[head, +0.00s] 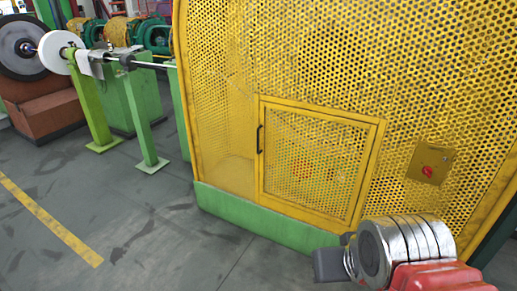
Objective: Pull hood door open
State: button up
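The hood door (312,160) is a small yellow perforated panel low in the big yellow mesh hood. It looks shut, flush with its frame. Its black upright bar handle (259,139) is on the door's left edge. My arm's red and silver links show at the lower right, in front of the hood and below the door's lower right corner. A dark grey block (329,265) at the end of the arm seems to be part of my gripper; no fingers can be made out. It is well below and right of the handle, apart from the door.
A yellow plate with a red knob (427,171) is on the hood, right of the door. A green base (265,222) runs under the hood. Green posts (145,125) carry a shaft at the left. The grey floor (150,235) in front is clear, with a yellow line.

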aim_at(261, 131)
jog(key=k, duration=0.4)
jog(key=u, duration=0.6)
jog(key=i, duration=1.05)
jog(key=u, duration=0.75)
jog(key=i, duration=1.5)
jog(key=z, duration=0.4)
jog(key=i, duration=0.5)
jog(key=z, duration=0.35)
